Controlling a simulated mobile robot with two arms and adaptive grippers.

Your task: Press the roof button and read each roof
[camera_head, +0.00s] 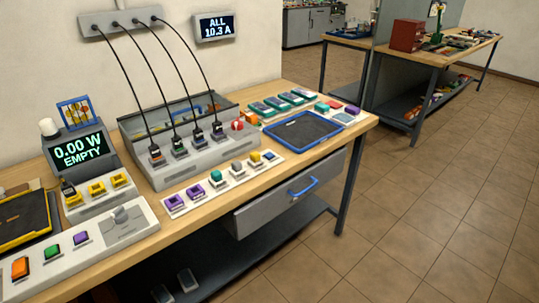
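Neither gripper shows in the head view. A dark display (77,150) on the bench at left reads "0.00 W EMPTY". A small blue-framed panel (75,112) and a white knob (48,127) stand on top of it. A white control panel (105,248) at the front left carries an orange button (20,267), a green button (51,252), a purple button (82,238) and a grey lever (120,214). A wall display (214,27) reads "ALL 10.3 A". I cannot tell which button is the roof button, and no roof label is legible.
Several black cables run from a wall box (122,19) to a grey plug unit (190,160). A white strip (195,203) holds coloured blocks. A blue-rimmed tray (334,128) lies at right on the wooden bench. A drawer (255,208) with a blue handle is below. Tiled floor (430,215) is open at right.

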